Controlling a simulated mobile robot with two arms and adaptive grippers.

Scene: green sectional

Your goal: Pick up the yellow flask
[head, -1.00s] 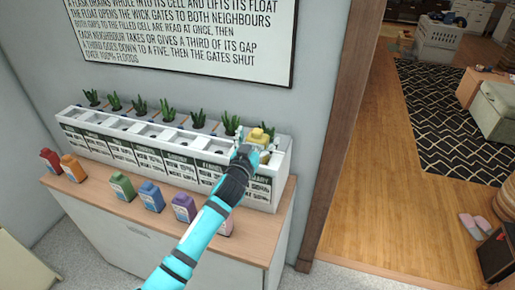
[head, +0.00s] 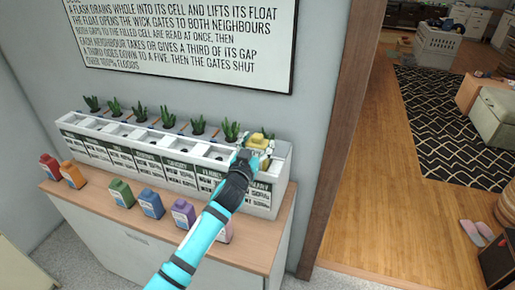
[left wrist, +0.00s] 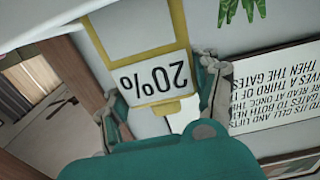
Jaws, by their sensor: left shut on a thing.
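The yellow flask (head: 257,141) is at the right end of the long white planter box (head: 110,128), over its last cells. My left gripper (head: 255,150) is shut on it, with its fingers on either side. In the left wrist view the flask (left wrist: 155,45) stands between the two fingers (left wrist: 160,105), its white label reading 20% upside down. Whether its base touches the planter is hidden in the head view. My right gripper is not in view.
Red (head: 49,166), orange (head: 72,175), green (head: 121,193), blue (head: 151,203) and purple (head: 183,213) flasks stand along the wooden cabinet top (head: 100,190). Small green plants line the planter's back, below a wall sign (head: 190,40).

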